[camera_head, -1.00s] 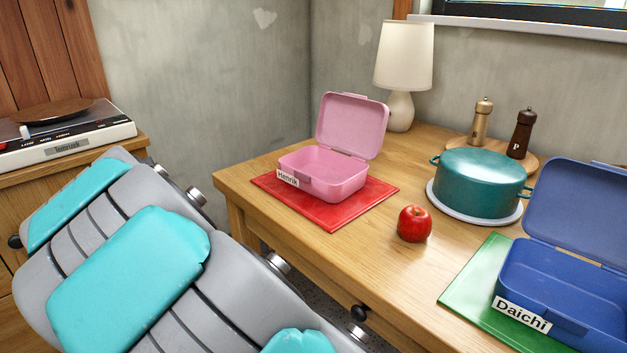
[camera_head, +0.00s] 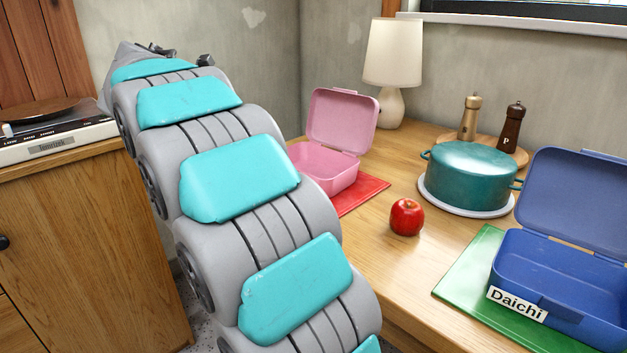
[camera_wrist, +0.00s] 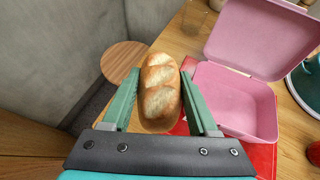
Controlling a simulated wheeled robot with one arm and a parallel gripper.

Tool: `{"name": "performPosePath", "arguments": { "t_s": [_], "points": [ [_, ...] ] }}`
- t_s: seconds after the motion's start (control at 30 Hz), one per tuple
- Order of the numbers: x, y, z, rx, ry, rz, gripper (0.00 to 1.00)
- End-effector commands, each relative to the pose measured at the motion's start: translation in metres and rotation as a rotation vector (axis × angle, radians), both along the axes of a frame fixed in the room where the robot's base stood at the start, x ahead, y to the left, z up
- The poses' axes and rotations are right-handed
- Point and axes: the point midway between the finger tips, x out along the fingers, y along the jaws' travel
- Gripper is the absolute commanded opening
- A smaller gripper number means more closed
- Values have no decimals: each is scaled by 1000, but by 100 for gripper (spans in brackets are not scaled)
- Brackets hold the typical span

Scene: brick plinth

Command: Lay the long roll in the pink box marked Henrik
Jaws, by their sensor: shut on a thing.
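The long roll (camera_wrist: 160,88) is a golden, scored loaf held between the green fingers of my gripper (camera_wrist: 160,90) in the wrist view. My gripper is shut on it, left of the pink box (camera_wrist: 237,102), with the red mat (camera_wrist: 263,158) partly beneath the view of the roll. The pink box, also in the head view (camera_head: 327,167), stands open and empty on the red mat, lid raised at the back. In the head view my arm covers the box's left front and its name label, and the roll is not visible there.
A blue box (camera_head: 545,275) marked Daichi stands open on a green mat (camera_head: 462,268). A red apple (camera_head: 407,217), a teal pot (camera_head: 470,176), a lamp (camera_head: 392,60) and two mills are on the table. A round stool (camera_wrist: 123,62) stands below, left of the table.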

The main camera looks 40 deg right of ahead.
Motion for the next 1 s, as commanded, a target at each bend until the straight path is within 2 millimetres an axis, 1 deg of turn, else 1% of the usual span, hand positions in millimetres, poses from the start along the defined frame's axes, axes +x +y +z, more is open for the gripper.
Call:
{"name": "performPosePath", "arguments": {
  "t_s": [0.03, 0.1, 0.2, 0.33, 0.4, 0.5, 0.7, 0.8, 0.93, 1.0],
  "points": [
    [-16, -23, 2, -1, -1, -78, 7],
    [-37, -49, 2, -3, 1, -169, 7],
    [-66, -77, -1, -3, 5, -282, 7],
    [-93, -99, -7, -3, 7, -378, 7],
    [-102, -105, -10, -4, 11, -407, 7],
    [-107, -109, -20, -4, 13, -424, 7],
    [-108, -109, -54, -6, 14, -425, 7],
    [-108, -109, -65, -5, 12, -425, 7],
    [-107, -109, -74, -5, 9, -424, 7],
    [-107, -109, -85, -5, 11, -422, 7]
  ]
}}
